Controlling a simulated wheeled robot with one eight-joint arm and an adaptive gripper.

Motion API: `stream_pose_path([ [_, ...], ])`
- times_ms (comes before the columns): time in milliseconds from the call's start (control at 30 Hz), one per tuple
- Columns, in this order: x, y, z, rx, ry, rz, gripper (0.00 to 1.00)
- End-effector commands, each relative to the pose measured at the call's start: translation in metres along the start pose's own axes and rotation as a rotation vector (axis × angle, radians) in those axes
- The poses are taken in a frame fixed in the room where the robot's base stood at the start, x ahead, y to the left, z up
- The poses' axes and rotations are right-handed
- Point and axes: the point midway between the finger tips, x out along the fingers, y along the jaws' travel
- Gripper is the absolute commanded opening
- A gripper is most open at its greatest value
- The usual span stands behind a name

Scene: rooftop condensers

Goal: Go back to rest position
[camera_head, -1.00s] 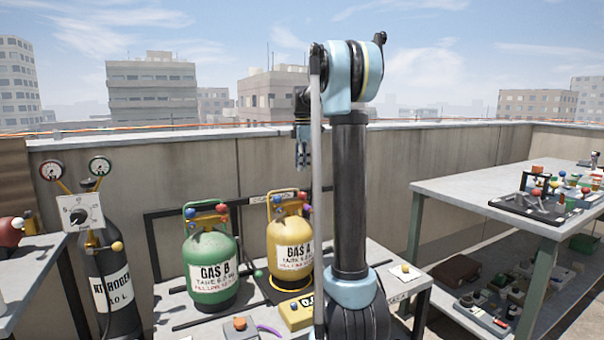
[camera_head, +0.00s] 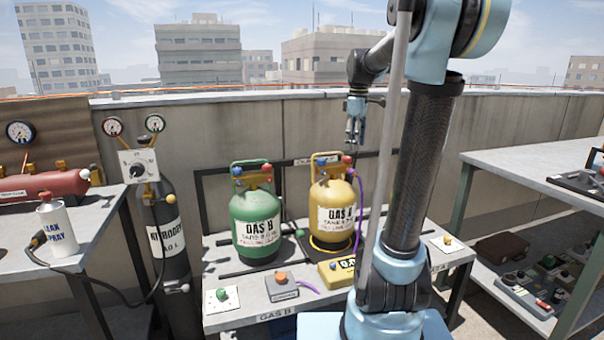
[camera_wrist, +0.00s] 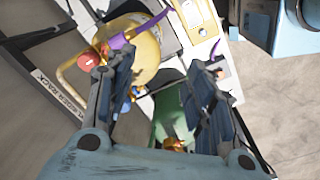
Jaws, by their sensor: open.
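My gripper (camera_head: 355,130) hangs fingers down in the head view, above and slightly right of the yellow GAS A cylinder (camera_head: 335,217). Its fingers are apart with nothing between them; they also show spread in the wrist view (camera_wrist: 165,95). The yellow cylinder (camera_wrist: 130,48) lies below the fingers in the wrist view, with the green GAS B cylinder (camera_head: 255,226) beside it. A purple hose (camera_head: 358,205) is at the yellow cylinder's right side, and its lower part is hidden behind my arm.
The bench (camera_head: 225,258) holds the cylinders, a yellow box (camera_head: 335,272) and a grey box (camera_head: 281,288). A parapet wall (camera_head: 290,125) runs behind. Another table (camera_head: 540,165) is at right.

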Motion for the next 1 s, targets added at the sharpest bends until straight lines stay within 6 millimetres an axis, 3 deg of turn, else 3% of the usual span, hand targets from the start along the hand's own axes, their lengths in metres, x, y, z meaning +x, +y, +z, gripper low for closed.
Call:
stream_pose_path([
  [100, 0.011, -0.034, 0.016, 0.107, 0.006, 0.011, 0.49],
  [467, 0.059, -0.126, 0.059, 0.439, 0.033, 0.044, 0.49],
  [1000, 0.17, -0.248, 0.117, 0.932, 0.094, 0.076, 0.49],
])
